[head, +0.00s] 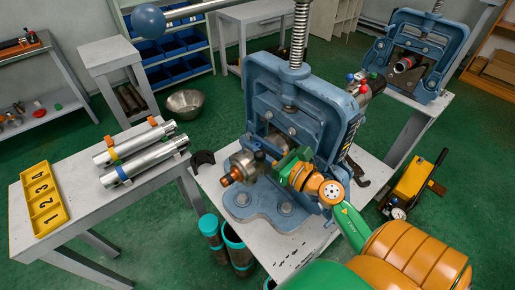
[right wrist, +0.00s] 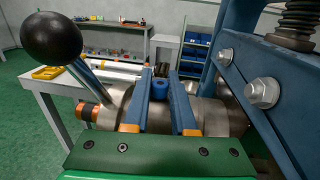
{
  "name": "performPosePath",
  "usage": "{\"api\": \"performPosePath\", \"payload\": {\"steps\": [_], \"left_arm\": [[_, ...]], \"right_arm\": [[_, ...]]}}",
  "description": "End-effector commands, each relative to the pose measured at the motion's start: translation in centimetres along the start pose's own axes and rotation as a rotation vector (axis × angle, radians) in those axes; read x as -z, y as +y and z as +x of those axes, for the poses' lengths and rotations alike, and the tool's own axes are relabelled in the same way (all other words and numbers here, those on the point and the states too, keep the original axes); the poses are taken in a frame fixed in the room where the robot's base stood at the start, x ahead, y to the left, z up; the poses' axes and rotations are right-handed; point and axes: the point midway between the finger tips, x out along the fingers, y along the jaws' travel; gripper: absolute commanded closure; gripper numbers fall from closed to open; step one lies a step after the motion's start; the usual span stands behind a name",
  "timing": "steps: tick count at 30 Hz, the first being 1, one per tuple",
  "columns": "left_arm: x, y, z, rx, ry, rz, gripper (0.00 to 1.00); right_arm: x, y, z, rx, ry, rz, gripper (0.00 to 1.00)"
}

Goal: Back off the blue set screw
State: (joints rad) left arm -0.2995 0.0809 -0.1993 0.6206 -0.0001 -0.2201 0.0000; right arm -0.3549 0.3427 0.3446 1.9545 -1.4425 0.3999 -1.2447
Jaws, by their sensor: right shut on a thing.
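The blue set screw (right wrist: 159,91) shows in the right wrist view as a short blue knob on a metal collar (right wrist: 210,112) around the pipe. My right gripper (right wrist: 159,78) has one finger on each side of it and is shut on it. In the head view the right gripper (head: 279,163) reaches the pipe in front of the blue vise (head: 262,92), and the gripped screw is hidden there. Another blue knob (head: 361,76) and red knobs (head: 351,77) sit on the pipe's far end. My left gripper is not in view.
A second vise (head: 415,50) stands at back right.

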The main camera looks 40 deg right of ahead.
Motion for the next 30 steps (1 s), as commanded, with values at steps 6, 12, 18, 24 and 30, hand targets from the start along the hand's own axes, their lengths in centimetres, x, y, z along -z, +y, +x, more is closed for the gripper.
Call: {"api": "performPosePath", "payload": {"steps": [6, 12, 18, 24, 30], "left_arm": [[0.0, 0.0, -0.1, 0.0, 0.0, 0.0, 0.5], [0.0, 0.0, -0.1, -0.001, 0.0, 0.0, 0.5], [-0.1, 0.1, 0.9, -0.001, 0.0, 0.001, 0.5], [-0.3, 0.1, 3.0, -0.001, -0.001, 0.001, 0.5], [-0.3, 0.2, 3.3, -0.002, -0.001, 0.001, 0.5]], "right_arm": [[0.0, 0.0, 0.0, 0.001, 0.002, 0.001, 0.63], [0.0, 0.0, 0.0, 0.002, 0.002, 0.001, 0.63], [0.5, 0.0, -1.6, 0.003, 0.003, 0.001, 0.63], [0.7, 0.0, -5.6, 0.003, 0.004, 0.002, 0.63], [0.1, 0.1, -7.1, 0.001, 0.003, 0.001, 0.63]]}}
